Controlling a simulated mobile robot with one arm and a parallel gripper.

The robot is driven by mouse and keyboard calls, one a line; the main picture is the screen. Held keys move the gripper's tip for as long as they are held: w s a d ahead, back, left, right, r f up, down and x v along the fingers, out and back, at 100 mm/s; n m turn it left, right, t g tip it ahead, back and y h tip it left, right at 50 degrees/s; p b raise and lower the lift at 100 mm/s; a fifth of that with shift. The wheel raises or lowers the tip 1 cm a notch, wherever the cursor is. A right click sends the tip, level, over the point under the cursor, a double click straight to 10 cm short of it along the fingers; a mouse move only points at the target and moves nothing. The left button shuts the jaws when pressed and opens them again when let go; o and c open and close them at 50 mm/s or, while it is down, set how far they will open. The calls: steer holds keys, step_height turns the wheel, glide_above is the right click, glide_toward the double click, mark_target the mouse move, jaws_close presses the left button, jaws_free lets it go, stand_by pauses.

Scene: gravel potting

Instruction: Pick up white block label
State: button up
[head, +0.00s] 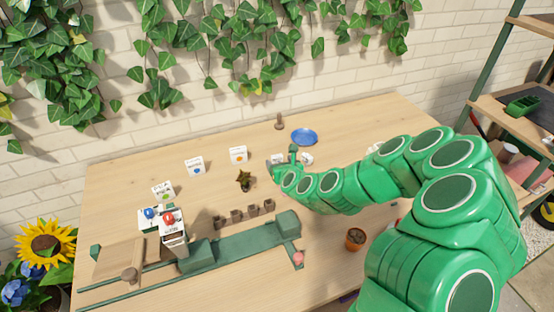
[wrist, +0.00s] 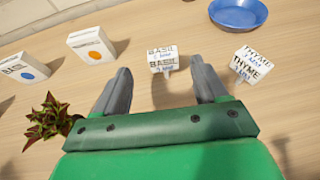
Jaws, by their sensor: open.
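A white block label (wrist: 162,59) with BASIL lettering stands on the table, ahead of and between my fingertips in the wrist view. My gripper (wrist: 160,68) is open and empty, one finger on each side of the line to this label. I cannot tell whether the tips reach beside it. A second white block label (wrist: 250,66) with THYME lettering stands to the right, outside the right finger. In the head view, my gripper (head: 292,152) is near these labels and partly hides them; the THYME label (head: 307,158) shows at its right.
A blue dish (wrist: 238,12) lies behind the labels. White cards with an orange dot (wrist: 93,45) and a blue dot (wrist: 24,70) stand left. A spiky plant (wrist: 51,124) is near the left finger. Small pots (head: 237,215) and a green rail (head: 235,245) lie in front.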

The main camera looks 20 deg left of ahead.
mark_target(277, 155)
steer(key=shift+x, duration=1.25)
steer(key=shift+f+x, duration=0.15)
steer(key=shift+x, duration=0.75)
steer(key=shift+f+x, duration=0.15)
steer(key=shift+x, duration=0.7)
steer(key=shift+w+a+f, duration=0.2)
steer(key=shift+w+a, duration=0.1)
steer(key=shift+w, duration=0.35)
steer(key=c, duration=1)
steer(key=shift+r, duration=0.7)
steer(key=shift+s+d+r, duration=1.3)
steer(key=shift+s+r, duration=0.6)
steer(key=shift+r, duration=0.05)
steer(key=shift+s+d+r, duration=1.3)
steer(key=shift+s+r, duration=0.6)
steer(key=shift+s+d+r, duration=1.3)
steer(key=shift+s+r, duration=0.6)
steer(key=shift+r, duration=0.05)
